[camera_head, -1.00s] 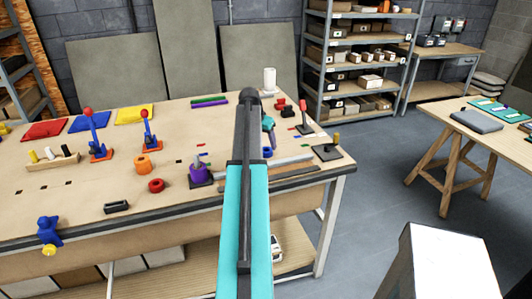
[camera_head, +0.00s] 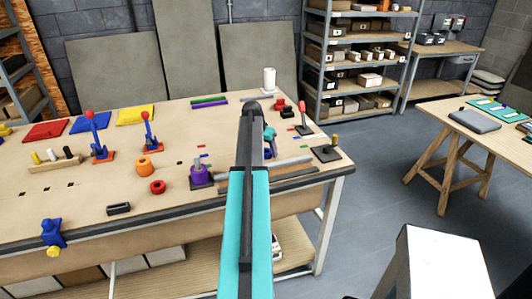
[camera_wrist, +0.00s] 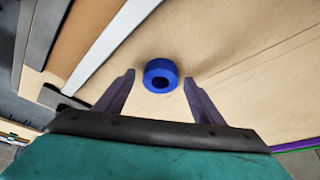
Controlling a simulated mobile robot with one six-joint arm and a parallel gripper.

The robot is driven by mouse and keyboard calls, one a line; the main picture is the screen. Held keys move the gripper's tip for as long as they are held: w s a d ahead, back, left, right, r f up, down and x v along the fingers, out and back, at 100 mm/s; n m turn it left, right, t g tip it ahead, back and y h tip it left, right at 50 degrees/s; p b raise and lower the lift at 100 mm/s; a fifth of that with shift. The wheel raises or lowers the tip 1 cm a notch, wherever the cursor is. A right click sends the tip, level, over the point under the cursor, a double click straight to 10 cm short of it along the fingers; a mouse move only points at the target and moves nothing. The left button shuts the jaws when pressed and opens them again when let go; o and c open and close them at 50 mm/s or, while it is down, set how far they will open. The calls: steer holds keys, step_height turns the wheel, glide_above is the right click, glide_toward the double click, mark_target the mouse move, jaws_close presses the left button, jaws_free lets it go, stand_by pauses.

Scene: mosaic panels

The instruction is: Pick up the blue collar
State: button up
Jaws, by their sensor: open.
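The blue collar (camera_wrist: 154,67) is a short ring with a dark hole, lying flat on the wooden bench top. In the wrist view it sits just beyond and between the fingertips of my gripper (camera_wrist: 158,77). The fingers are apart and nothing is between them; I see no contact with the collar. In the head view the collar (camera_head: 267,153) is a small blue patch beside my arm, partly hidden. My gripper (camera_head: 269,136) is mostly hidden there behind my arm, with a bit of teal showing above the collar.
A metal bar (camera_head: 292,161) lies right of the collar near the bench (camera_head: 90,195) edge. A purple collar (camera_head: 199,174) on a post, a red ring (camera_head: 158,187) and an orange ring (camera_head: 144,168) stand to the left. A toggle clamp (camera_head: 303,118) stands behind right.

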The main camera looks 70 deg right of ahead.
steer(key=shift+f, duration=0.25)
stand_by(0.4)
steer(key=shift+d, duration=0.1)
steer(key=c, duration=1.4)
